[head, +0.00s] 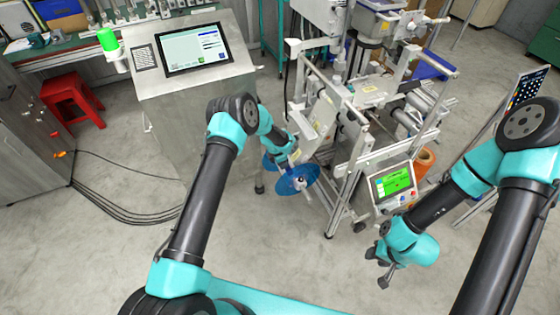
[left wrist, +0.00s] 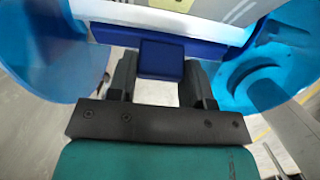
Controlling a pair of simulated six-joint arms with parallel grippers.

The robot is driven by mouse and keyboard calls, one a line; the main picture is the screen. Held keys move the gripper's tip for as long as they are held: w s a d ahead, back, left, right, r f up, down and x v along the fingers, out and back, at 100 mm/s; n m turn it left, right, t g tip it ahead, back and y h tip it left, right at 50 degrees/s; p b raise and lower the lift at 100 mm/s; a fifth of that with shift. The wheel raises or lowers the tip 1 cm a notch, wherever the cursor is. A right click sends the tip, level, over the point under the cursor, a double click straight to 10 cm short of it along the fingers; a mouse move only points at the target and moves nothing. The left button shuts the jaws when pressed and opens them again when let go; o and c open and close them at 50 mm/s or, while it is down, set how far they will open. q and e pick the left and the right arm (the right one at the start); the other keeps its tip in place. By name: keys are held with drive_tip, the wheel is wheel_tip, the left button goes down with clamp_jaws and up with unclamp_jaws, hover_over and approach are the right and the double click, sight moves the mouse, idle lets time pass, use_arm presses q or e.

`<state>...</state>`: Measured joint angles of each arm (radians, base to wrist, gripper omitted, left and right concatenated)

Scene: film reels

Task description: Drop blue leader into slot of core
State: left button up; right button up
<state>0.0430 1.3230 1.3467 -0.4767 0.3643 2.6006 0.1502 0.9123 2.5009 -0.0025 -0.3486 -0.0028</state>
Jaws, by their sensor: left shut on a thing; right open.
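A blue reel (head: 299,178) with two flanges sits at the left side of the white machine. Its flanges also fill both sides of the left wrist view (left wrist: 38,52). The blue leader (left wrist: 160,60) is a dark blue tab between my left gripper's fingers (left wrist: 160,85); a dark blue band runs behind it below a white strip. My left gripper (head: 291,154) is shut on the leader and lies between the flanges. The core's slot cannot be made out. My right gripper (head: 379,268) is open and empty, low in front of the machine, apart from the reel.
The white-framed machine (head: 345,130) stands close behind and right of the reel, with a green-screen panel (head: 393,182) at its front. A grey console (head: 190,100) stands at the left. A red stool (head: 72,100) is further left. Floor between my arms is clear.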

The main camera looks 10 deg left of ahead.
use_arm(q)
drive_tip(key=o, duration=1.1)
drive_tip(key=shift+d+f, duration=0.1)
drive_tip(key=v, duration=1.7)
drive_tip(key=shift+r, duration=0.25)
